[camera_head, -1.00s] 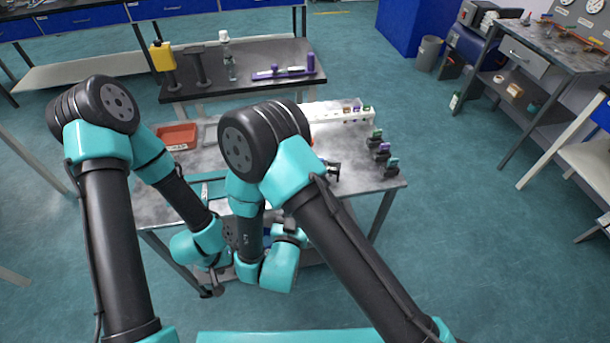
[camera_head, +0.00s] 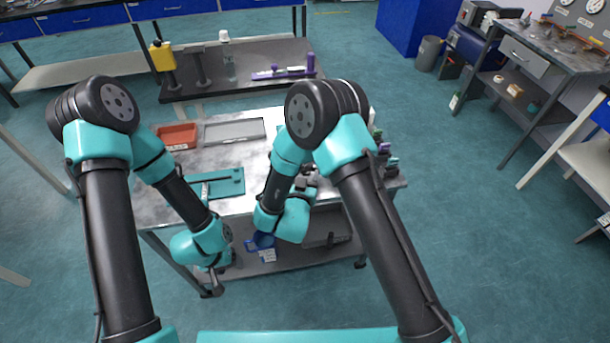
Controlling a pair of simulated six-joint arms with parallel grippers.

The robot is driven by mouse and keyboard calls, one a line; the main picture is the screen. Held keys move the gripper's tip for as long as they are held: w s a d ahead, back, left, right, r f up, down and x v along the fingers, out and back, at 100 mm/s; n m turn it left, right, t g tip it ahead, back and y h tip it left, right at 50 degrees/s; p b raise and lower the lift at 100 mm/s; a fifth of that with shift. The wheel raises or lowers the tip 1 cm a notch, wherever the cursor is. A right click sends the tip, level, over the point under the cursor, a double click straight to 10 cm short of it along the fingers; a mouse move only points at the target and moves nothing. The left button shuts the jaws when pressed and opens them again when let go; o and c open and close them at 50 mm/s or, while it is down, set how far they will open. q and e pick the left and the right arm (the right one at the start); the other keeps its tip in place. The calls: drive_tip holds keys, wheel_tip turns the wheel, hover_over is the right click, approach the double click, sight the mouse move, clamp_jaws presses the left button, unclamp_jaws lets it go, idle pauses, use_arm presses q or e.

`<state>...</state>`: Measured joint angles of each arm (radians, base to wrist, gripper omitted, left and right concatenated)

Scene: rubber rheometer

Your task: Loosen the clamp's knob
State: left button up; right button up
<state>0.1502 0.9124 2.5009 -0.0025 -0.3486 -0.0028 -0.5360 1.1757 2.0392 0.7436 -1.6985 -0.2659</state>
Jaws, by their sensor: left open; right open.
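I cannot clearly make out the clamp or its knob; my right arm covers much of the table's right half. My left gripper (camera_head: 214,284) is open and points down in front of the near left table edge, apart from everything on the table. My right gripper (camera_head: 308,178) is small and partly hidden behind my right wrist. It is over the right middle of the table and open; I cannot tell whether it touches anything. Small dark holders with green and purple tops (camera_head: 386,154) stand at the table's right edge, partly behind my arm.
A teal plate (camera_head: 228,180) lies on the grey table (camera_head: 165,207), with a red tray (camera_head: 177,136) and a grey tray (camera_head: 235,131) behind it. A rear dark bench (camera_head: 205,90) holds a yellow-topped stand (camera_head: 163,58), a bottle (camera_head: 228,62) and a purple item (camera_head: 283,73). A lower shelf holds a blue item (camera_head: 264,241).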

drive_tip(key=c, duration=0.9)
drive_tip(key=n, duration=0.5)
drive_tip(key=shift+n, duration=0.4)
drive_tip(key=shift+c, duration=0.2)
drive_tip(key=o, duration=0.9)
drive_tip(key=shift+o, duration=0.2)
drive_tip(key=v, duration=1.7)
drive_tip(key=shift+s, duration=0.25)
